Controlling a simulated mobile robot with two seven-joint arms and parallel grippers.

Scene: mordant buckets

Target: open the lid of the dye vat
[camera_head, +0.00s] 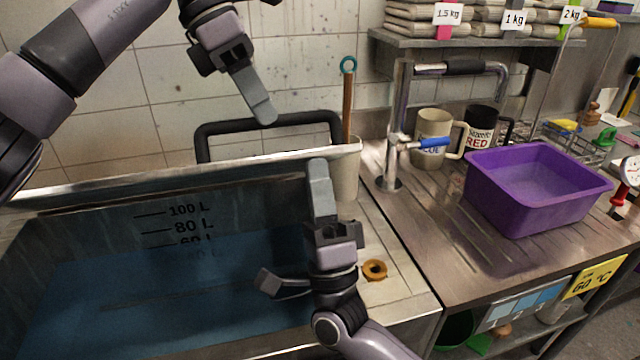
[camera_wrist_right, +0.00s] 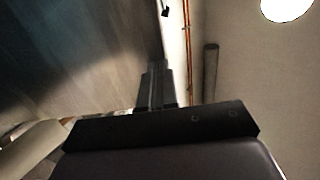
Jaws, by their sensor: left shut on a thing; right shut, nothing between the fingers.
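The steel dye vat (camera_head: 420,305) is uncovered, with blue liquid and litre marks inside. Its lid (camera_head: 100,183) is raised along the back and shows mostly as a thin bright edge. The black lid handle (camera_head: 215,128) stands beyond that edge. My left gripper (camera_head: 264,112) points down and is shut on the handle's top bar. My right gripper (camera_head: 318,172) is shut and empty, pointing up in front of the lid's edge; I cannot tell whether it touches. In the right wrist view, its fingers (camera_wrist_right: 155,88) are together beside a blurred blue-grey surface (camera_wrist_right: 75,55).
A beige container with a stick (camera_head: 347,105) stands at the vat's back right corner. A brass-coloured ring (camera_head: 375,264) lies on the right ledge. The tap (camera_head: 392,180), mugs (camera_head: 432,135) and purple basin (camera_head: 540,215) stand on the counter to the right. The tiled wall is close behind.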

